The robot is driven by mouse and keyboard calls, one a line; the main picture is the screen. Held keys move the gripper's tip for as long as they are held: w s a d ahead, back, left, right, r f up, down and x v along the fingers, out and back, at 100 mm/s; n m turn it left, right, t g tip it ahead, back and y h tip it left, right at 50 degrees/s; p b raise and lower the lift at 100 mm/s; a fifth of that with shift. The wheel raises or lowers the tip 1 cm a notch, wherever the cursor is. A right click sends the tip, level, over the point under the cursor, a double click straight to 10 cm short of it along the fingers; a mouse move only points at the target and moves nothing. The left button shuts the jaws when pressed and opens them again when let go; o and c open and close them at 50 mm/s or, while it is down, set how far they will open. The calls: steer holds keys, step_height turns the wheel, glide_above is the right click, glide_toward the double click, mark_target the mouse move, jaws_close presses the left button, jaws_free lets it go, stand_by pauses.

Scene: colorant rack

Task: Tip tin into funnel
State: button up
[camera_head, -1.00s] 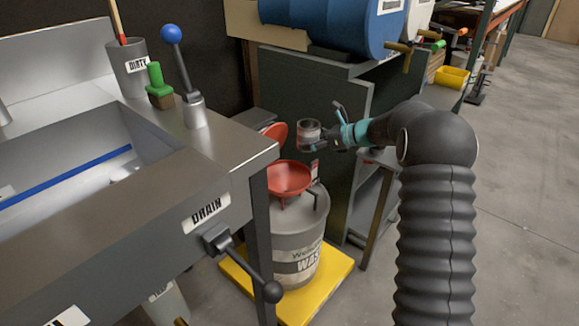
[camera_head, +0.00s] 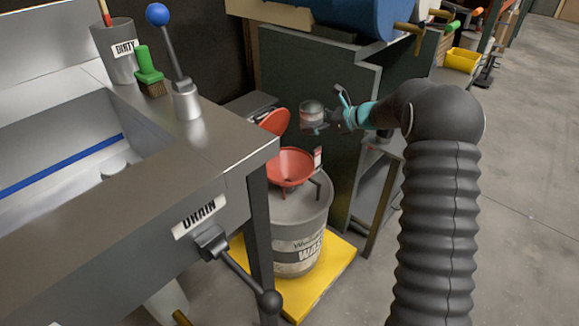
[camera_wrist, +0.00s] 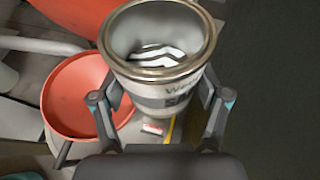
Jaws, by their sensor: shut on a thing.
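The tin (camera_head: 312,114) is a small metal can, held upright in the air. The wrist view shows the tin (camera_wrist: 158,60) with an open top, a brass-coloured rim and a grey inside with a pale patch. My gripper (camera_head: 328,122) is shut on the tin's side, with one finger on each side of it in the wrist view (camera_wrist: 158,102). The red funnel (camera_head: 290,168) sits on the waste drum (camera_head: 298,228). The tin is above the funnel and a little to its right. The funnel (camera_wrist: 85,95) shows left of the tin in the wrist view.
The funnel's red lid (camera_head: 274,122) stands raised behind it. The drum stands on a yellow base (camera_head: 335,275). A steel sink bench (camera_head: 225,150) with a drain lever (camera_head: 240,275) is at the left. A dark cabinet (camera_head: 320,75) stands behind, and open floor (camera_head: 520,180) lies right.

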steer(key=shift+s+a+f+n, duration=0.1)
steer(key=shift+s+f+n, duration=0.15)
steer(key=shift+f, duration=0.3)
steer(key=shift+s+a+f+n+t+h, duration=0.35)
steer(key=shift+s+f+n+t, duration=0.3)
steer(key=shift+n, duration=0.3)
steer(key=shift+s+a+f+n+t+h, duration=0.35)
steer(key=shift+s+n+t, duration=0.1)
steer(key=shift+n+t, duration=0.4)
steer(key=shift+s+a+f+n+t+h+b, duration=0.15)
steer(key=shift+n+b, duration=0.2)
steer(key=shift+b, duration=0.55)
steer(key=shift+d+f+n+t+h+b, duration=0.15)
steer(key=shift+n+b, duration=0.15)
steer(key=shift+b, duration=0.55)
steer(key=shift+r+n+t+b, duration=0.9)
steer(key=shift+n+b, duration=0.3)
steer(key=shift+b, duration=1)
steer(key=shift+a+f+n+t+b, duration=0.15)
steer(key=shift+n+b, duration=0.15)
steer(key=shift+b, duration=0.6)
steer(key=shift+d+f+n+t+b, duration=0.15)
steer(key=shift+n+b, duration=0.15)
steer(key=shift+b, duration=0.55)
steer(key=shift+s+a+f+n+b, duration=0.1)
steer(key=shift+s+a+n+b, duration=0.2)
steer(key=shift+b, duration=1.5)
